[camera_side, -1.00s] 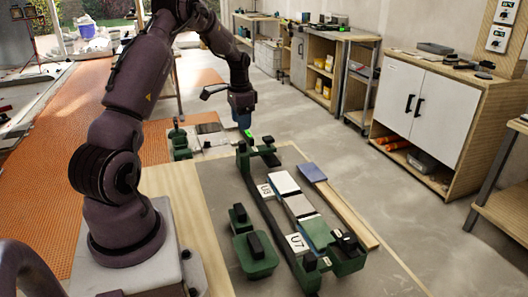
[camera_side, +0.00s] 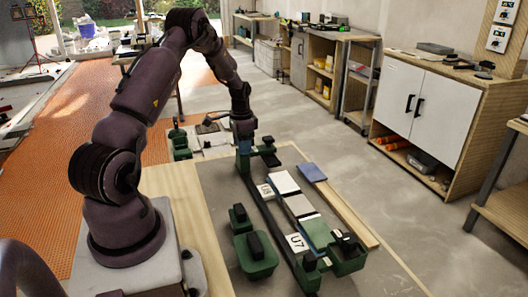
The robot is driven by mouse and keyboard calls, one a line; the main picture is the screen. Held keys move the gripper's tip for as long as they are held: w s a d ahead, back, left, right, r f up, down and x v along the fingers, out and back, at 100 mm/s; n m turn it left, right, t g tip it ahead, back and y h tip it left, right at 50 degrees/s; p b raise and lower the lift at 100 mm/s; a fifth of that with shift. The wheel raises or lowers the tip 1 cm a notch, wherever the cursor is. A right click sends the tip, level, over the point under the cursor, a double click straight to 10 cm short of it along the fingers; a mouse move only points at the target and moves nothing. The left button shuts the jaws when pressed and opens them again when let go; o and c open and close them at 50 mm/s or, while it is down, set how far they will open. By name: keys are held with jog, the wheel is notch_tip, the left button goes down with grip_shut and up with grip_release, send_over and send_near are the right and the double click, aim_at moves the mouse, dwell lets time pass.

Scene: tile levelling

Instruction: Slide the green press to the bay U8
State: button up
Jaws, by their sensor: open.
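Several green pieces with dark knobs are in view, and I cannot tell for sure which is the press. The label U8 (camera_side: 266,190) lies partway along the frame and the label U7 (camera_side: 297,243) nearer the camera. My gripper (camera_side: 244,146) is open, low at the far left corner of the frame, by a green upright there. Its fingertips are hard to make out, and contact cannot be told.
Two green blocks with dark knobs (camera_side: 257,262) stand left of the frame. Pale and green tiles (camera_side: 284,183) lie in a row along it. A blue tile (camera_side: 313,173) lies on the wooden strip to the right. Another green piece (camera_side: 180,147) stands far left.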

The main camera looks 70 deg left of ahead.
jog(key=c, duration=0.8)
jog(key=shift+d, duration=6.45)
jog(key=o, duration=0.8)
notch_tip(320, 180, up, 7)
